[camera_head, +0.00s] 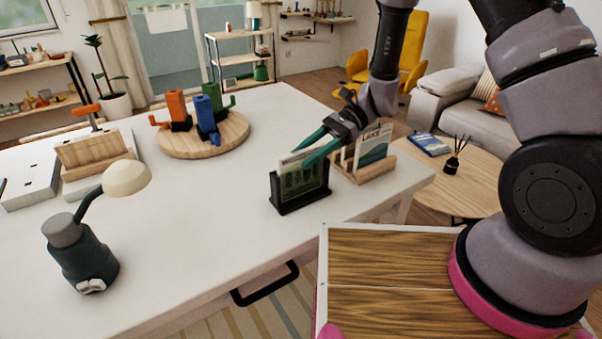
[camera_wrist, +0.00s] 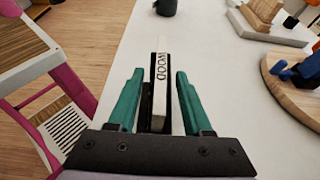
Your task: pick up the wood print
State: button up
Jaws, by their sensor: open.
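The wood print (camera_wrist: 161,88) is seen edge-on in the wrist view, with "WOOD" lettered along its pale edge. In the head view the print (camera_head: 302,182) shows a green picture face and stands upright in a black holder (camera_head: 287,206) on the white table. My gripper (camera_head: 298,160) is open at the print's top, with its teal fingers on either side of it. In the wrist view the gripper (camera_wrist: 159,72) has a finger left and right of the print, with a gap visible on each side. The fingers hide part of the print in the head view.
A "LAKE" print (camera_head: 374,147) stands in a wooden holder (camera_head: 366,172) close behind on the right.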

jog(key=shift+s+a, duration=0.1)
grip_shut()
